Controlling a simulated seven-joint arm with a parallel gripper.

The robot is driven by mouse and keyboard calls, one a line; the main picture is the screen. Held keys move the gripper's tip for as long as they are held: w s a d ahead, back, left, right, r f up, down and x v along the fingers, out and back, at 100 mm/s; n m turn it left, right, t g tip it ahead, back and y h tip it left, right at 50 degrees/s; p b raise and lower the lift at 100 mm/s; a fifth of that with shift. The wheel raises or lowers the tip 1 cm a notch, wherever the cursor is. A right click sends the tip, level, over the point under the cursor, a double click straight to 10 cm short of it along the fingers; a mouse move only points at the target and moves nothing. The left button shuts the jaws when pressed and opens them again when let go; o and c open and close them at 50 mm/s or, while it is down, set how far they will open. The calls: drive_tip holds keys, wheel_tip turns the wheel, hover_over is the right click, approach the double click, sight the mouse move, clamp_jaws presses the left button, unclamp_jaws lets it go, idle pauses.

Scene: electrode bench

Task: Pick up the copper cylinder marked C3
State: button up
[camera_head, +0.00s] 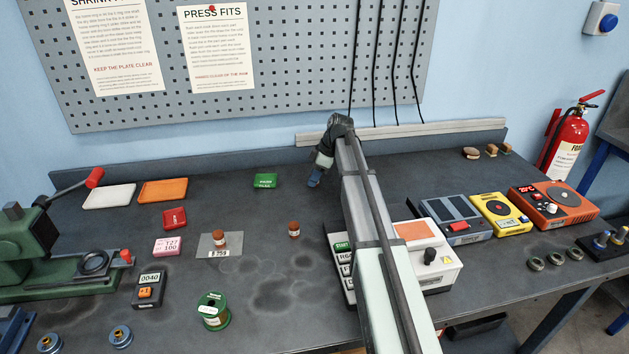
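Two small copper-brown cylinders stand upright on the dark bench. One cylinder (220,241) is on a thin grey plate (205,251) whose front display seems to read about 8 759. The other cylinder (294,230) stands on the bare bench to the right. Each has a pale band, but the markings are too small to read, so I cannot tell which is C3. My gripper (314,182) hangs above the rear of the bench, beyond and right of both cylinders and apart from them. Its fingers are too small and dark to show whether they are open.
A green spool (213,310) stands in front of the plate, and a small meter (149,290) is at its left. A green box (265,181) lies behind the cylinders. My arm crosses the keypad (342,262) and white device (435,255). Bench around the right cylinder is clear.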

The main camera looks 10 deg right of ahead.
clamp_jaws()
drive_tip(key=shift+r, duration=0.15)
